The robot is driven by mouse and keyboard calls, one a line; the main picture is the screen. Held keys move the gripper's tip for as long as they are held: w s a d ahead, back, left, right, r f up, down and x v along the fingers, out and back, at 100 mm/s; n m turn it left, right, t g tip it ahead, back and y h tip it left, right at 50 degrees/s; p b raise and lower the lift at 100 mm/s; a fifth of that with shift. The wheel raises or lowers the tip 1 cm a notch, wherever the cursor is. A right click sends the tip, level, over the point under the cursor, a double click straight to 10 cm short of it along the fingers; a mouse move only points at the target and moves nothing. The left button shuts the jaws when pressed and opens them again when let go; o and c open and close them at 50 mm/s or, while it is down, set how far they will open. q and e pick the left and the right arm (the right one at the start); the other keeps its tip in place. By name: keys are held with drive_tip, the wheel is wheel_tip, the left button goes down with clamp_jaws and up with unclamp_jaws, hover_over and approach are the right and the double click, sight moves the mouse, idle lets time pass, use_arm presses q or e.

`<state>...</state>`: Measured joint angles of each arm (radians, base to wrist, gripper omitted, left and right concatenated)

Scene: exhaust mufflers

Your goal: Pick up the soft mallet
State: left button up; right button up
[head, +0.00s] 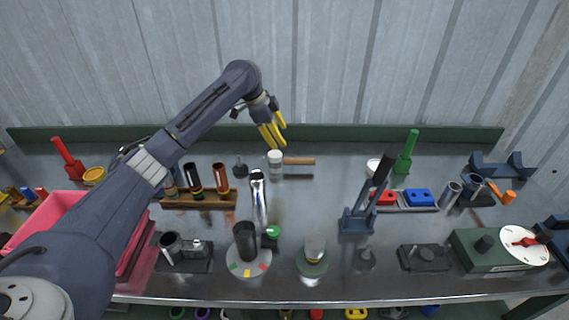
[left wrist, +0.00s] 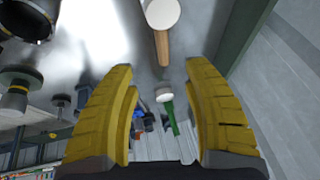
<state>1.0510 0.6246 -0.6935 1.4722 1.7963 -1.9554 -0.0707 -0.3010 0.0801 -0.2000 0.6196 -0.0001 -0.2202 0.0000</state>
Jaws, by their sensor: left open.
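The soft mallet has a white head (head: 275,158) and a brown wooden handle (head: 300,161). It lies at the back middle of the bench, handle pointing right. In the left wrist view, its white head (left wrist: 162,13) is at the top edge and its handle (left wrist: 163,47) points down the picture between the fingers. My left gripper (head: 277,139) has yellow fingers and is above and just behind the mallet head in the head view. In the left wrist view the gripper (left wrist: 160,70) is wide open and empty, apart from the mallet. My right gripper does not show.
A chrome cylinder (head: 258,195) stands in front of the mallet. A wooden rack (head: 199,203) with tubes is to its left. A blue lever clamp (head: 358,218) and a green-handled tool (head: 406,153) are to the right. The bench's green back ledge (head: 330,133) runs behind.

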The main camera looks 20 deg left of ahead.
sight(294, 159)
use_arm(q)
drive_tip(key=x, duration=1.6)
drive_tip(key=shift+w+a+r, duration=0.1)
drive_tip(key=shift+w+a, duration=0.05)
drive_tip(key=shift+w, duration=0.1)
clamp_jaws()
